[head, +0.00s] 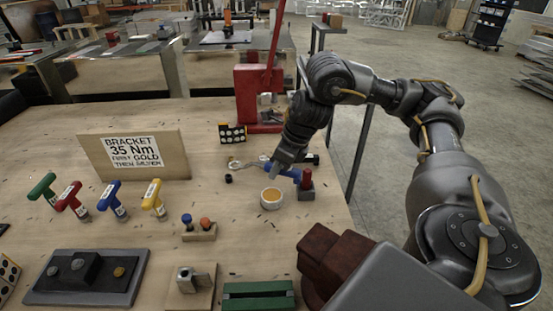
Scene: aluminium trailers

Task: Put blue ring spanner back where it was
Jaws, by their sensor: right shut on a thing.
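The blue ring spanner (270,167) lies about level near the right side of the wooden bench, with its silver ring end to the left and blue handle to the right. My right gripper (283,164) comes down over its middle and is shut on it. The fingertips are partly hidden by the gripper body, and I cannot tell whether the spanner touches the bench. My left gripper is not in view.
A small red-topped block (306,186) stands close to the handle's right end. A red press (258,95) stands behind. T-handled tools (110,198) and a bracket sign (133,155) are at the left.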

